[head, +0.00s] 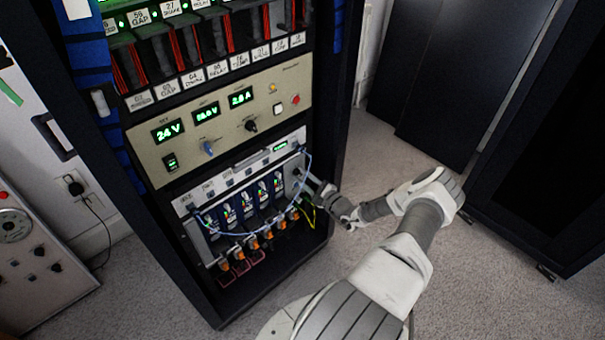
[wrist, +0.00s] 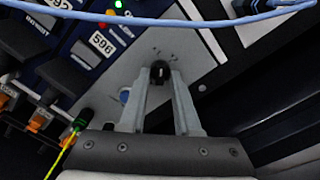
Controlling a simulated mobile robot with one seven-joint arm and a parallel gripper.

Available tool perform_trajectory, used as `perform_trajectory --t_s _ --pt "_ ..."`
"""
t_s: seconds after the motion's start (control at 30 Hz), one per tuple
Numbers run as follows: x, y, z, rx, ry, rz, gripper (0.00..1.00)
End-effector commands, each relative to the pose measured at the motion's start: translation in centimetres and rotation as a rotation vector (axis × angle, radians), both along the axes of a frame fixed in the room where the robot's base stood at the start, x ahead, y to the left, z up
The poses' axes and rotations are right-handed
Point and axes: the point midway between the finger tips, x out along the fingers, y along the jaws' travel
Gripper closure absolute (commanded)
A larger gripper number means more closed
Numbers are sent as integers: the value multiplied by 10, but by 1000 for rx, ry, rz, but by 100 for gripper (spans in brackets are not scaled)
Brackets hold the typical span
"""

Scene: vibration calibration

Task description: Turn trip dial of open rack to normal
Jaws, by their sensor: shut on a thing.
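The trip dial (wrist: 160,71) is a small black knob with a light pointer line, on a grey panel with small marks above it. In the wrist view my gripper (wrist: 160,80) has one finger on each side of the knob and is shut on it. The pointer line looks roughly upright in that view. In the head view my gripper (head: 312,184) reaches the right end of the lower panel of the open rack (head: 172,253). The dial is too small there to read its setting.
A blue cable (wrist: 200,20) loops across the panel close to my gripper, and it also shows in the head view (head: 309,166). Several plugged modules (head: 246,207) with orange connectors stand left of the dial. A dark cabinet (head: 535,150) is at right. Carpet floor lies between.

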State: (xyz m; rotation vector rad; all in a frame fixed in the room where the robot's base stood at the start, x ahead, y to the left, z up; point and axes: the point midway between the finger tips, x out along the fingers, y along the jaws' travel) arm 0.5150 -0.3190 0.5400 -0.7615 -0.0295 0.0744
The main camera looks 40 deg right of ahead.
Motion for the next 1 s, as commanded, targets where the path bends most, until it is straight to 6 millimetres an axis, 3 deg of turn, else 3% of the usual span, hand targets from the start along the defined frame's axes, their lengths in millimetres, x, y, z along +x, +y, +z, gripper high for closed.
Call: perform_trajectory --t_s 0.4,0.97,1.0 --pt "0 0 1 -187 -15 1 100" --pt "0 0 0 -213 -17 1 100" --pt "0 0 0 -213 -17 1 62"
